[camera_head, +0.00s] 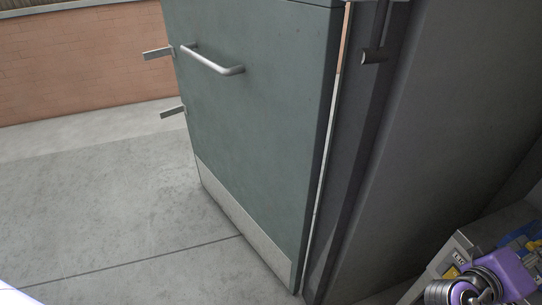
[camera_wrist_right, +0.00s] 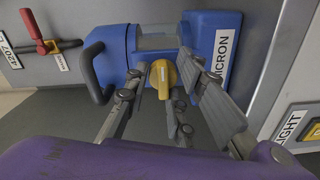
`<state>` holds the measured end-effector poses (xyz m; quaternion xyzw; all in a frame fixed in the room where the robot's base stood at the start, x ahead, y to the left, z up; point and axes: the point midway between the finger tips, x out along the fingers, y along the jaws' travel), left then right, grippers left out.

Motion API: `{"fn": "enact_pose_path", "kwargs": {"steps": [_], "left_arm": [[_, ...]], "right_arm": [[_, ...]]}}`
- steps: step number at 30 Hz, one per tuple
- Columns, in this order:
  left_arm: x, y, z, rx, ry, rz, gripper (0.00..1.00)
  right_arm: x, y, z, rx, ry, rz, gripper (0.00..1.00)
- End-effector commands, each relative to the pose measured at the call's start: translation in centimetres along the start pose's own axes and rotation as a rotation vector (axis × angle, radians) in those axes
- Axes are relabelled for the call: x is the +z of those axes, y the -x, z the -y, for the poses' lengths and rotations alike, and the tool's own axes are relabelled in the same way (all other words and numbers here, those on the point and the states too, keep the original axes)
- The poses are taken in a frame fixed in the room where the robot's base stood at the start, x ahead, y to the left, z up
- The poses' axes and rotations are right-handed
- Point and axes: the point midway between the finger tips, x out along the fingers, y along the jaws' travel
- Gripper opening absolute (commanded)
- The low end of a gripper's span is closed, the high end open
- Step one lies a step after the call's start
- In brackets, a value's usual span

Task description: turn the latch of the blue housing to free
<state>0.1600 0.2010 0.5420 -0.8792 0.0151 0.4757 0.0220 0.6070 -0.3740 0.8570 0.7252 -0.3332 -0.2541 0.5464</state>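In the right wrist view, the blue housing (camera_wrist_right: 208,42) is fixed to a grey panel and carries a white label reading MICRON. Its yellow latch (camera_wrist_right: 163,77) is on the front, with the long side roughly upright in the picture. My right gripper (camera_wrist_right: 164,92) is open, with one finger on each side of the latch. I cannot tell whether the fingers touch it. In the head view, my purple right arm shows at the lower right, and its gripper cannot be made out. My left gripper is in neither view.
A black bent handle (camera_wrist_right: 92,70) sticks out left of the housing. A red-handled lever (camera_wrist_right: 38,36) is farther left, and a LIGHT label (camera_wrist_right: 291,125) is at right. In the head view, a green door (camera_head: 255,110) stands beside a grey cabinet (camera_head: 455,110); floor at left is clear.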

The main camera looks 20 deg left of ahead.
Motion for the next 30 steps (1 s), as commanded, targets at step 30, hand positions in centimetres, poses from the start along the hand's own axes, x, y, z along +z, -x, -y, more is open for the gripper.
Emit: {"fn": "enact_pose_path", "kwargs": {"steps": [30], "left_arm": [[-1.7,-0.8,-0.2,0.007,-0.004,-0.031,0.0]], "right_arm": [[-0.2,10.8,-0.3,0.007,-0.003,-0.005,0.35]]}}
